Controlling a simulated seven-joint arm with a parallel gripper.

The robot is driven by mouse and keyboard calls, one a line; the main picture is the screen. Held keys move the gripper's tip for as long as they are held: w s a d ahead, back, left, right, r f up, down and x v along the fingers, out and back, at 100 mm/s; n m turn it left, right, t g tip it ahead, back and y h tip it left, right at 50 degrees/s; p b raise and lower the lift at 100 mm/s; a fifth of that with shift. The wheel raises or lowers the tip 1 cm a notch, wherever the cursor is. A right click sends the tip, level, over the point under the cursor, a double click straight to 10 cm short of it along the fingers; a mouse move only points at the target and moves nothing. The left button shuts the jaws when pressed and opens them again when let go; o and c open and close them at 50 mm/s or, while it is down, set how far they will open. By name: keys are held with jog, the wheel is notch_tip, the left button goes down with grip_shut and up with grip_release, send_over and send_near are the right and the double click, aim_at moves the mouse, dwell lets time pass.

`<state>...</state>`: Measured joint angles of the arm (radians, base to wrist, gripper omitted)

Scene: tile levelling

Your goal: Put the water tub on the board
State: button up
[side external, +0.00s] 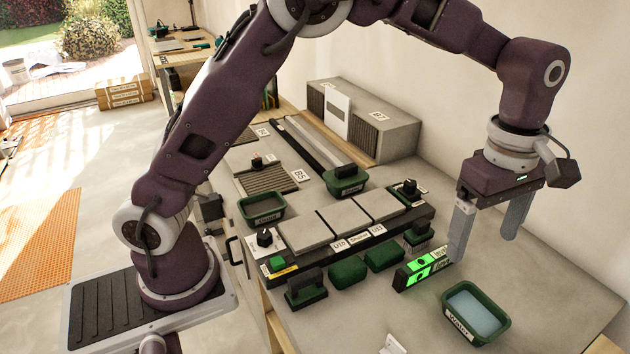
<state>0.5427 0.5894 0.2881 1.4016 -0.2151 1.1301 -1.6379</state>
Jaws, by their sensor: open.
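The water tub (449,326) is a green rectangular tub with a white "Water" label and pale blue water inside. It sits upright on the grey worktop at the lower right. My gripper (484,248) is open and empty, pointing down above and behind the tub, with its fingers apart from it. A long dark board (300,258) carries three grey tiles in a row and lies left of the tub; I cannot tell for certain that this is the task's board. The tub is off it.
A black level (409,278) with green lit displays lies close to my left finger. Green sponges (347,271) and a dark-handled block (306,290) line the front of the board. Two other green tubs (262,208) (345,183) stand farther back. The right worktop is clear.

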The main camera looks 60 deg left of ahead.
jog(key=s+a+r+m+t+h, duration=0.1)
jog(key=s+a+r+m+t, duration=0.1)
jog(key=s+a+r+m, duration=0.45)
jog(key=s+a+m+t, duration=0.1)
jog(key=s+a+m, duration=0.2)
jog(key=s, duration=0.3)
jog(key=s+a+m+t+y, duration=0.1)
jog(key=s+a+m, duration=0.2)
jog(key=s, duration=0.4)
jog(key=s+a+r+m+t, duration=0.1)
jog(key=s+a+m, duration=0.2)
jog(key=s, duration=0.3)
jog(key=shift+s+a+m, duration=0.35)
jog(key=shift+s+a, duration=0.05)
jog(key=shift+a, duration=0.4)
jog(key=shift+r, duration=0.1)
